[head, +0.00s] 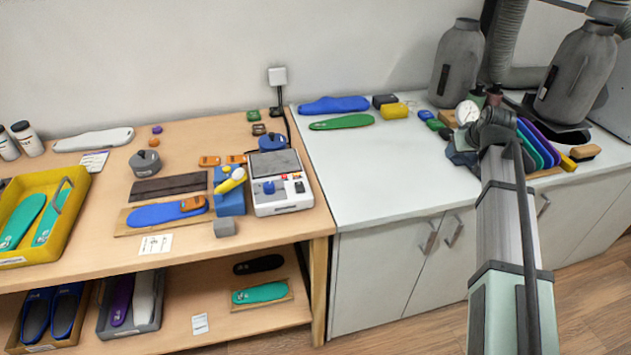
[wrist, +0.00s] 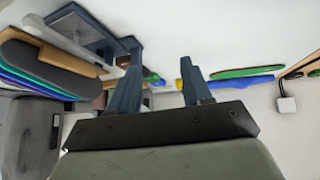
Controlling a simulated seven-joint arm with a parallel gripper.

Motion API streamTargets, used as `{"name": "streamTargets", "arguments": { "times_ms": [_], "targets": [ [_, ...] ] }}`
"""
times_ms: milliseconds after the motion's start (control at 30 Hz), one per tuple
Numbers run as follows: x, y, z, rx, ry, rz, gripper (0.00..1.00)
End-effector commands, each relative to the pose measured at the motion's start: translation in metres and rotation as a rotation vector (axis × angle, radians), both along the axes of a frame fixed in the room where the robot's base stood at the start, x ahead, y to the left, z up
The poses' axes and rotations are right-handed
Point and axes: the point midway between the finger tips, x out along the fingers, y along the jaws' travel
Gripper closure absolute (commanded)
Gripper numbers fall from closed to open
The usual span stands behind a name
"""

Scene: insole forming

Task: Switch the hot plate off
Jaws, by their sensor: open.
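The hot plate (head: 283,197) is a white box with a dark square plate (head: 275,163) on top, near the right edge of the wooden bench. Its front panel has a blue knob (head: 268,188) and small red and orange controls (head: 291,177). The knob's setting is too small to read. My gripper (head: 460,153) is over the white counter at the right, well away from the hot plate. In the wrist view my gripper (wrist: 160,60) has its two dark blue fingers apart with nothing held between them. The hot plate does not show in the wrist view.
A blue block (head: 229,203) with a yellow item stands just left of the hot plate. A blue insole (head: 334,105) and a green one (head: 341,122) lie at the counter's back. Grey canisters (head: 456,65) stand at the back right. The front of the white counter (head: 375,175) is clear.

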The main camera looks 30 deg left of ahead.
Motion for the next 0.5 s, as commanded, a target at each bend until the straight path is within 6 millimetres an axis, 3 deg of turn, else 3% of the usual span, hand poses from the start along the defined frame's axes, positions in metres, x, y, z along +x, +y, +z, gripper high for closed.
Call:
{"name": "streamTargets", "arguments": {
  "times_ms": [33,100,500],
  "targets": [
    [-0.014,0.024,0.004,0.000,0.013,0.018,0.51],
    [-0.031,0.052,0.009,-0.002,0.034,0.037,0.51],
    [-0.146,0.191,0.037,-0.029,0.138,0.124,0.51]
  ]
}}
